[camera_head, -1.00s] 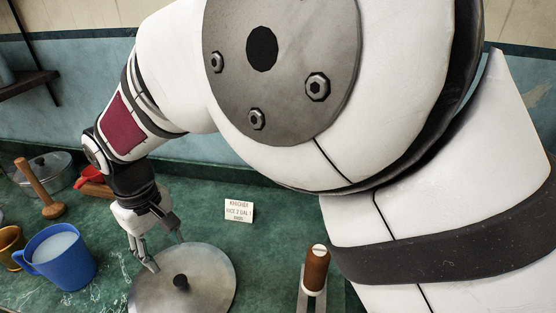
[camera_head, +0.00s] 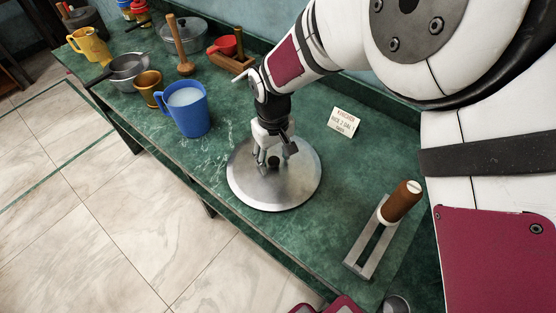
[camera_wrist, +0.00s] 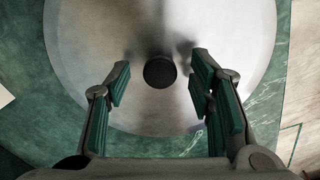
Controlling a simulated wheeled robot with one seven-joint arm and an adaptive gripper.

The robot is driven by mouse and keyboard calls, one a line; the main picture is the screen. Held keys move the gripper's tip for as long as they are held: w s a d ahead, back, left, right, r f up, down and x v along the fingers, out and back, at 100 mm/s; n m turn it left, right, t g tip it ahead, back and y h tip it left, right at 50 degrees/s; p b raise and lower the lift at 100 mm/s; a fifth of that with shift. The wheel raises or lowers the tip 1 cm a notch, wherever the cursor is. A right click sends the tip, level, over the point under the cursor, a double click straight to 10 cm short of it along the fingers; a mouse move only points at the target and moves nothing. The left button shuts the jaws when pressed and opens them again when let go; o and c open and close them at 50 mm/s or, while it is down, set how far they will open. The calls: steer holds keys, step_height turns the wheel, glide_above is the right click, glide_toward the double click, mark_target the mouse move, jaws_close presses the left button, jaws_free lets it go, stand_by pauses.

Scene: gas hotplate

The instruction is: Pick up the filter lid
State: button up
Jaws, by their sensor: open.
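A large round metal lid (camera_head: 295,190) with a dark knob (camera_head: 274,161) lies on the green counter. My gripper (camera_head: 272,158) points down over the lid's middle, with its fingers around or just above the knob. In the wrist view, the knob (camera_wrist: 160,72) shows between the two open fingers of my gripper (camera_wrist: 160,84), with space on both sides. The lid (camera_wrist: 85,45) fills most of that view. I cannot tell whether the fingertips touch the lid.
A blue mug (camera_head: 190,115) with pale liquid stands left of the lid, near a brass cup (camera_head: 149,88). A wooden-handled metal tool (camera_head: 375,235) lies to the right. A lidded pot (camera_head: 190,35) stands farther back. The counter's front edge is close to the lid.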

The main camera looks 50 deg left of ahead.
jaws_close()
steer(key=shift+r, duration=0.15)
